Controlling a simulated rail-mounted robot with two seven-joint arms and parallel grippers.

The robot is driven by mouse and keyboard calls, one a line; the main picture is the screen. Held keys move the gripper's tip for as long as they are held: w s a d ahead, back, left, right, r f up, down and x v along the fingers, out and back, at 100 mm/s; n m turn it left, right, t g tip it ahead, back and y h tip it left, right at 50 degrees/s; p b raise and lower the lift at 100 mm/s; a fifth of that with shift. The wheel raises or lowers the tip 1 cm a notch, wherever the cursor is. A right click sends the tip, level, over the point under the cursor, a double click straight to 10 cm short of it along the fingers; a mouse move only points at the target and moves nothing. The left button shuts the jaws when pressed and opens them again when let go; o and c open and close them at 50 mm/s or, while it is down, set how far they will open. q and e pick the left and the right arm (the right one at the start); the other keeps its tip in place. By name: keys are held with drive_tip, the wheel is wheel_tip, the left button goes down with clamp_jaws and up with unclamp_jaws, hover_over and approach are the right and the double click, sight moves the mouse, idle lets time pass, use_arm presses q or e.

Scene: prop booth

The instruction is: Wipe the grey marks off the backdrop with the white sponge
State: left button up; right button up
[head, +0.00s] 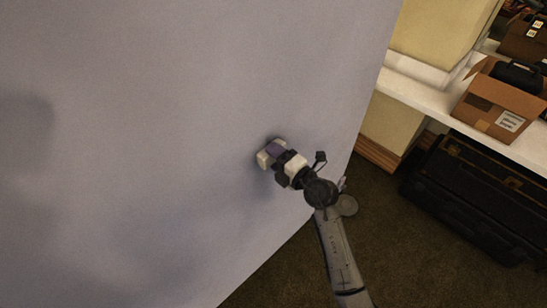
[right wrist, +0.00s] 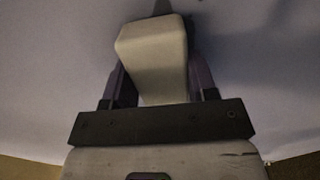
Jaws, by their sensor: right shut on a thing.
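The backdrop (head: 150,120) is a large pale grey-blue panel filling the left and middle of the head view. It also fills the upper part of the right wrist view (right wrist: 60,70). The white sponge (right wrist: 155,55) is a pale block between the fingers of my right gripper (right wrist: 158,88). In the head view my right gripper (head: 273,152) is shut on the sponge (head: 264,158) at the backdrop's surface, near its right edge. Whether the sponge presses on it I cannot tell. No distinct grey marks show; the soft dark patches look like shadows. My left gripper is out of view.
A white shelf (head: 425,97) at the right holds an open cardboard box (head: 490,110) with a dark item in it. A black case (head: 470,200) stands on the dark carpet (head: 375,230) below. Carpet is free between the case and the backdrop.

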sight(283, 138)
drive_tip(key=shift+w+d+b, duration=0.4)
drive_tip(key=shift+w+d, duration=1.9)
drive_tip(key=shift+w, duration=0.05)
